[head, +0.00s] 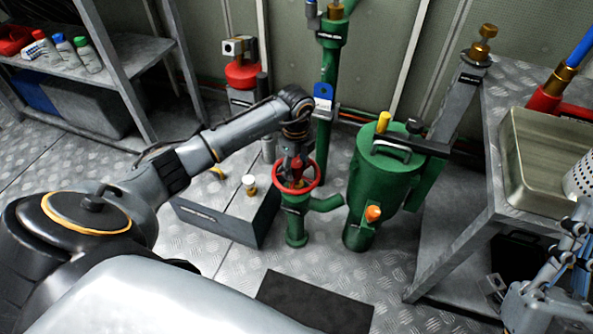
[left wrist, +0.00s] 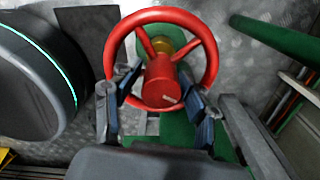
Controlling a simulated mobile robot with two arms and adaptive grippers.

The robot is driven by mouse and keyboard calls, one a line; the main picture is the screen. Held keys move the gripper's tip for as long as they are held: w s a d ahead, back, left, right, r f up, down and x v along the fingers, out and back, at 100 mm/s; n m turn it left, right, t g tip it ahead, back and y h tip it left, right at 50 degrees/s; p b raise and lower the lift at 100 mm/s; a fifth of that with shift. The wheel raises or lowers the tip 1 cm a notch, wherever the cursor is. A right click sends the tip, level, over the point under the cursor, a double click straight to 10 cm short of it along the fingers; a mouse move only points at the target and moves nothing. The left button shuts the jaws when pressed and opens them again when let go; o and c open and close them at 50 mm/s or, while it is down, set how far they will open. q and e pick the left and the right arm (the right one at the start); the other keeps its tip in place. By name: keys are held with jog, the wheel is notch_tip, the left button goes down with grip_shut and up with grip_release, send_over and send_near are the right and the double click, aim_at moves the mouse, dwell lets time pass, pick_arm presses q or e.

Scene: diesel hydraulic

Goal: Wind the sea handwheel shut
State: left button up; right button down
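The red handwheel (head: 317,178) sits on top of a green valve body (head: 296,222) in the middle of the head view. In the left wrist view the handwheel (left wrist: 163,82) shows its spokes, round hub and a brass part behind it. My left gripper (head: 295,172) is over the wheel, pointing down. In the left wrist view the left gripper's fingers (left wrist: 158,95) are spread wide, one at each side of the hub near the rim. I cannot tell whether they touch the wheel. My right gripper (head: 575,240) is at the lower right edge, far from the wheel.
A green strainer pot (head: 380,190) with an orange knob stands just right of the valve. A grey box (head: 225,215) with a white-capped fitting is at its left. A metal bench (head: 500,110) with a tray (head: 545,150) is at the right. A dark mat (head: 315,303) lies in front.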

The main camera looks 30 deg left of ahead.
pick_arm(q)
jog(key=n, duration=0.7)
jog(key=shift+n, duration=0.3)
jog(key=n, duration=0.4)
jog(key=shift+n, duration=0.3)
jog(key=shift+d+f+n, duration=0.1)
jog(key=shift+d+n, duration=0.1)
jog(key=shift+n, duration=0.8)
jog(key=shift+w, duration=0.1)
jog(key=shift+n, duration=0.8)
jog(key=shift+a, duration=0.1)
